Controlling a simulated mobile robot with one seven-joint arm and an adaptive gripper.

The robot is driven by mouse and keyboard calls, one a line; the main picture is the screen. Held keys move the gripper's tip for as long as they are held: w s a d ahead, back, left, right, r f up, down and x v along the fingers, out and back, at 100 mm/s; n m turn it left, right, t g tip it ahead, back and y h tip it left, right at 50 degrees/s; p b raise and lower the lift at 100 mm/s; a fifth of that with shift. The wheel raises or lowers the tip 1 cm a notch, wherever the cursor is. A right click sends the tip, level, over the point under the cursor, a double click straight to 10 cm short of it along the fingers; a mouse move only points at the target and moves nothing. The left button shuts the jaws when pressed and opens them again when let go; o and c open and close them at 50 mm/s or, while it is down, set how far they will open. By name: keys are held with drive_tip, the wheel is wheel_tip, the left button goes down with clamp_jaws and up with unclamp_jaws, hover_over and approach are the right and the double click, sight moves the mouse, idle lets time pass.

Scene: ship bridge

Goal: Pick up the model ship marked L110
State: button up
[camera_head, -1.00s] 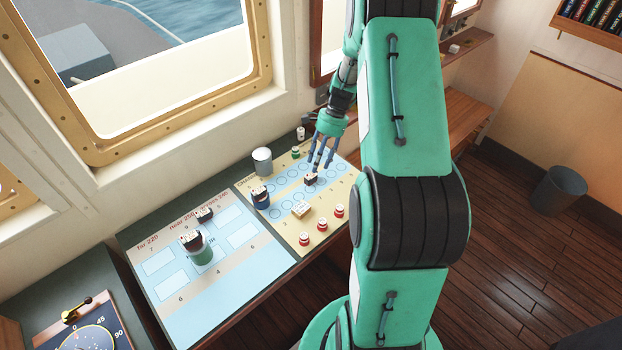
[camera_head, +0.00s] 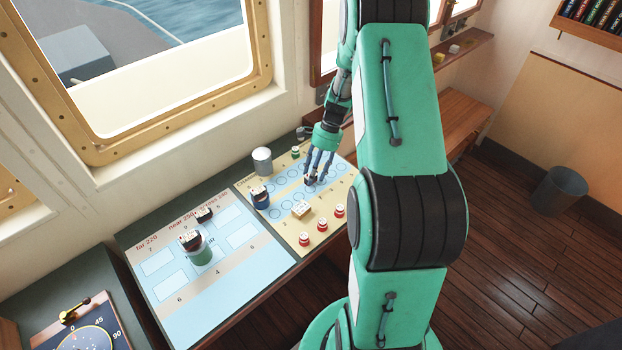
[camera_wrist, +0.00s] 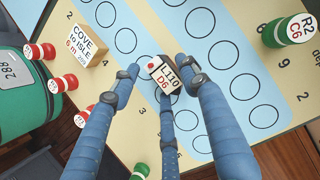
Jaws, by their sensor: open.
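The model ship marked L110 (camera_wrist: 165,75), with "D6" below that on its white tag and a red dot beside it, sits on the circle chart in the wrist view. My gripper (camera_wrist: 159,68) is open, with its blue fingers spread around the ship on the left, right and near sides. I cannot tell whether any finger touches it. In the head view my gripper (camera_head: 314,174) is low over the yellow and blue chart (camera_head: 331,206), and its fingers mostly hide the ship.
A block marked "COVE to ISLE" (camera_wrist: 91,45), several red pegs (camera_wrist: 63,83) and a green piece tagged "R2 C6" (camera_wrist: 289,30) stand nearby. More ships (camera_head: 192,240) stand on the left chart.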

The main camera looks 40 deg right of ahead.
drive_tip(key=c, duration=0.9)
drive_tip(key=shift+r, duration=0.1)
drive_tip(key=shift+r, duration=0.5)
drive_tip(key=r, duration=0.2)
drive_tip(key=shift+s+a+r+p, duration=0.15)
drive_tip(key=shift+s+r+p, duration=0.1)
drive_tip(key=shift+r+p, duration=0.1)
drive_tip(key=s+a, duration=0.2)
drive_tip(key=s, duration=0.2)
drive_tip(key=s+a, duration=0.3)
drive_tip(key=s, duration=0.2)
drive_tip(key=s+a+r+p, duration=0.1)
drive_tip(key=s+a, duration=0.2)
drive_tip(key=s, duration=0.1)
drive_tip(key=shift+s, duration=0.15)
